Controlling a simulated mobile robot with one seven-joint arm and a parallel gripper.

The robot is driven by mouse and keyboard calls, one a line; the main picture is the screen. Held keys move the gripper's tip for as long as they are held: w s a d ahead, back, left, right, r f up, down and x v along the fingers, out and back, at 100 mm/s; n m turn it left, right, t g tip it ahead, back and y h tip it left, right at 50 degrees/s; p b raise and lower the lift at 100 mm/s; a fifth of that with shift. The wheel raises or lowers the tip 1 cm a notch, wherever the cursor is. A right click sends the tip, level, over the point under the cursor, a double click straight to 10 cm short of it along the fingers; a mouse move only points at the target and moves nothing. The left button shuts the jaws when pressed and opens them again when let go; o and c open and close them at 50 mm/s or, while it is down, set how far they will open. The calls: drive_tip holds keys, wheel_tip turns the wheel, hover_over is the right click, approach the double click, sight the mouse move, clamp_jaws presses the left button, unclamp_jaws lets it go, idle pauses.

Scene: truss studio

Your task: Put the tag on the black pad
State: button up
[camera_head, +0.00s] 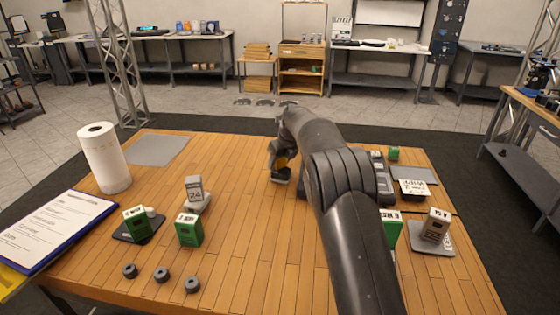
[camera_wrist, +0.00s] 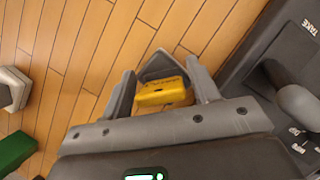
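A yellow tag (camera_wrist: 165,93) with dark print on its edge sits between the two fingers of my gripper (camera_wrist: 163,95) in the wrist view. The fingers press close on both its sides, and a grey pointed shape shows behind it. In the head view my gripper (camera_head: 281,175) is low over the middle of the wooden table, with a bit of yellow showing at it. A black pad (camera_head: 120,235) lies at the table's left, to the left of my gripper. A green block (camera_head: 137,224) and a small white piece stand on it, hiding much of its surface.
A paper roll (camera_head: 104,158), a grey mat (camera_head: 158,149) and a clipboard (camera_head: 55,229) are at the left. Another green block (camera_head: 189,230) and several dark rings (camera_head: 162,274) stand nearer. A dark device (camera_wrist: 265,80) is right of my gripper. The table's middle is mostly clear.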

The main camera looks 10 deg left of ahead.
drive_tip(key=shift+o, duration=0.6)
drive_tip(key=shift+r, duration=0.3)
drive_tip(key=v, duration=1.2)
